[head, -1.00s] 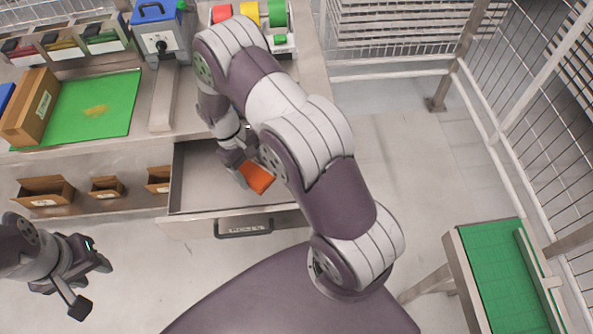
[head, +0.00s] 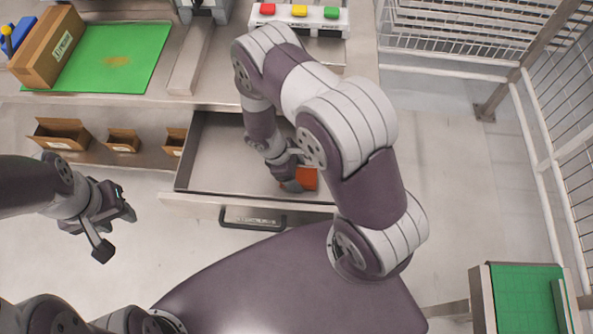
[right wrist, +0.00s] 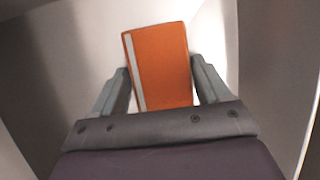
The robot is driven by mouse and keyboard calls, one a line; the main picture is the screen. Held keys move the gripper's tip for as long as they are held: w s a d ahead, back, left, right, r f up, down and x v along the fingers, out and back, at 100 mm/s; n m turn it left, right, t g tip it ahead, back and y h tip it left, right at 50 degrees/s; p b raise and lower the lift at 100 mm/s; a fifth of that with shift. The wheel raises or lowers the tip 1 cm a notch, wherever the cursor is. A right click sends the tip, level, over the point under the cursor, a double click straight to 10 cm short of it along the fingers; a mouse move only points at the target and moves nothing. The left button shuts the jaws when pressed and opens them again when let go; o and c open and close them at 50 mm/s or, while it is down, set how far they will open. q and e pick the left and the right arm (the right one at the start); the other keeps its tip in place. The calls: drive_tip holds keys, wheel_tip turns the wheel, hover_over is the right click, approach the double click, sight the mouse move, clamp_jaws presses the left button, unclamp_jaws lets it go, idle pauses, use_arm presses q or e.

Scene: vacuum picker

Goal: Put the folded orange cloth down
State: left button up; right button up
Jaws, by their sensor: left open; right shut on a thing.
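The folded orange cloth (head: 309,179) is a small flat block inside the outline of the open grey drawer (head: 225,158), near its front right. My right gripper (head: 293,184) reaches down into the drawer and is shut on the cloth. In the right wrist view the cloth (right wrist: 160,68) sits between the two fingers (right wrist: 160,92), with a pale stripe along its left edge. I cannot tell whether it touches the drawer floor. My left gripper (head: 118,231) is open and empty, left of the drawer over the floor.
The drawer's front carries a dark handle (head: 253,218). Small brown bins (head: 60,133) stand left of the drawer. On the table above are a green mat (head: 112,58), a cardboard box (head: 48,46) and a button panel (head: 300,17). The drawer's left part is empty.

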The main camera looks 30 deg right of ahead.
drive_tip(key=shift+s, duration=0.15)
drive_tip(key=shift+s+f, duration=0.1)
drive_tip(key=shift+f, duration=0.05)
drive_tip(key=o, duration=0.9)
drive_tip(key=d+v, duration=0.1)
drive_tip(key=v, duration=1.2)
drive_tip(key=s+r+m+t+y, duration=0.2)
drive_tip(key=s+r+m, duration=0.1)
drive_tip(key=r+m, duration=0.2)
drive_tip(key=s+d+r+m+t+y, duration=0.1)
drive_tip(key=s+r+m+y, duration=0.1)
drive_tip(key=s+r+m, duration=0.2)
wheel_tip(320, 180, up, 5)
drive_tip(key=m, duration=0.2)
drive_tip(key=shift+d+f+m+t, duration=0.15)
drive_tip(key=shift+d+m+t, duration=0.15)
drive_tip(key=shift+t, duration=0.1)
